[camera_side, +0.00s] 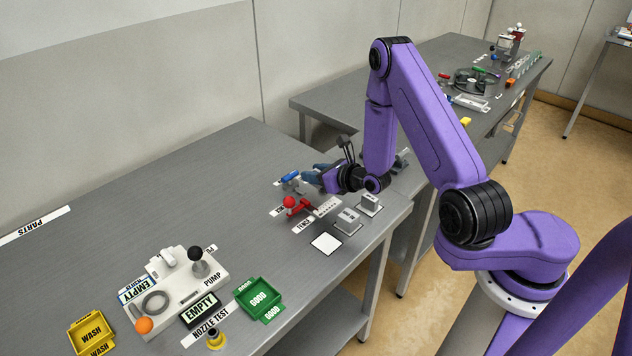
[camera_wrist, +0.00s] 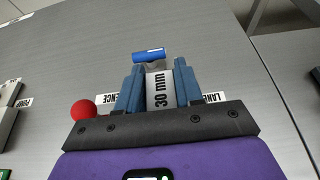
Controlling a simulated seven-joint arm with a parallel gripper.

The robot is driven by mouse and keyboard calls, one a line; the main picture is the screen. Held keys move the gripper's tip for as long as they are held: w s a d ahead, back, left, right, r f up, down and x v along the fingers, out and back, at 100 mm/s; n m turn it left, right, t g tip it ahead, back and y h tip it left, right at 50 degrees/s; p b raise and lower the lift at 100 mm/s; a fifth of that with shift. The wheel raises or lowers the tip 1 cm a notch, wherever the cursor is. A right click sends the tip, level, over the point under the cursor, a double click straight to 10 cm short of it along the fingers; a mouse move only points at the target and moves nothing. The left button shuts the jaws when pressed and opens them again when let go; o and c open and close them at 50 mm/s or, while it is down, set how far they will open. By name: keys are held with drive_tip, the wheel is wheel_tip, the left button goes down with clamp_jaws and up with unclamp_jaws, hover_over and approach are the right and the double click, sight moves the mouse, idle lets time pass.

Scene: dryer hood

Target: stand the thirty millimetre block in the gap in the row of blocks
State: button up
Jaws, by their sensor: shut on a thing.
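My gripper (camera_side: 316,179) is low over the table, left of my arm in the side view. In the wrist view its two blue fingers (camera_wrist: 158,72) are shut on a pale block marked "30 mm" (camera_wrist: 160,90). In the side view this block cannot be made out. A blue cylinder (camera_wrist: 148,54) on a grey piece lies just beyond the fingertips; it also shows in the side view (camera_side: 290,176). I cannot make out the row of blocks or its gap; the gripper may hide part of it. Whether the held block touches the table is unclear.
A red-knobbed lever (camera_side: 290,202) stands close to the gripper; its red ball (camera_wrist: 84,110) shows left of the fingers. Two grey blocks (camera_side: 348,219) (camera_side: 369,203) and a white square (camera_side: 326,243) lie nearer the edge. A pump panel (camera_side: 170,285) is front left.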

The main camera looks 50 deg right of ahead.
sight(324, 242)
wheel_tip(324, 242, up, 6)
drive_tip(key=shift+f, duration=0.15)
drive_tip(key=s+a+f+n+g+y, duration=0.15)
drive_tip(key=s+a+n+y, duration=0.3)
drive_tip(key=s+a, duration=0.65)
drive_tip(key=shift+t+y, duration=0.25)
drive_tip(key=shift+s+d+f, duration=0.1)
drive_tip(key=shift+s+f, duration=0.15)
drive_tip(key=shift+f, duration=1.2)
drive_tip(key=shift+s+a+f, duration=0.1)
drive_tip(key=shift+s+f, duration=0.2)
drive_tip(key=shift+f, duration=1.15)
drive_tip(key=shift+s+d+f, duration=0.1)
drive_tip(key=shift+s+f, duration=0.15)
drive_tip(key=shift+f, duration=1.2)
drive_tip(key=o, duration=1.1)
drive_tip(key=shift+f, duration=0.15)
